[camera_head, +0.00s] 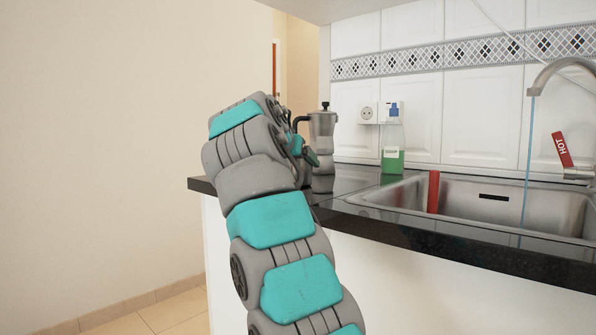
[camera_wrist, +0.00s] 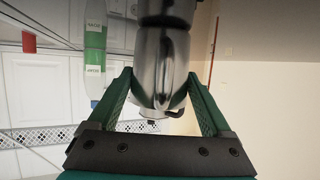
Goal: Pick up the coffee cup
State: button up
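No plain cup is in view; the coffee vessel here is a silver moka pot (camera_head: 323,128) with a dark knob and handle. It stands upright on the dark counter at its left end. My gripper (camera_head: 308,150) is at the pot's left side, partly hidden by my arm. In the wrist view, which is upside down, the pot (camera_wrist: 160,65) is between my two green fingers (camera_wrist: 160,75). The fingers are spread, one on each side of its upper chamber. I cannot tell whether they touch it.
The dark counter (camera_head: 450,245) holds a steel sink (camera_head: 510,205) with a tap (camera_head: 545,75) on the right. A soap bottle with green liquid (camera_head: 392,155) stands behind the pot's right. A red object (camera_head: 433,190) is at the sink's left edge. Tiled wall behind; open floor at left.

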jog(key=c, duration=1.1)
jog(key=shift+r, duration=0.1)
notch_tip(320, 180, up, 4)
jog(key=p, duration=0.4)
jog(key=shift+s+d+r+b, duration=0.15)
jog(key=shift+s+d+b, duration=0.7)
jog(key=shift+s, duration=1.75)
jog(key=shift+s+d+r+b, duration=0.2)
jog(key=shift+s+b, duration=1.3)
jog(key=shift+s, duration=1.05)
jog(key=shift+s+d+r+b, duration=0.1)
jog(key=shift+s+d+b, duration=0.8)
jog(key=shift+s, duration=1.7)
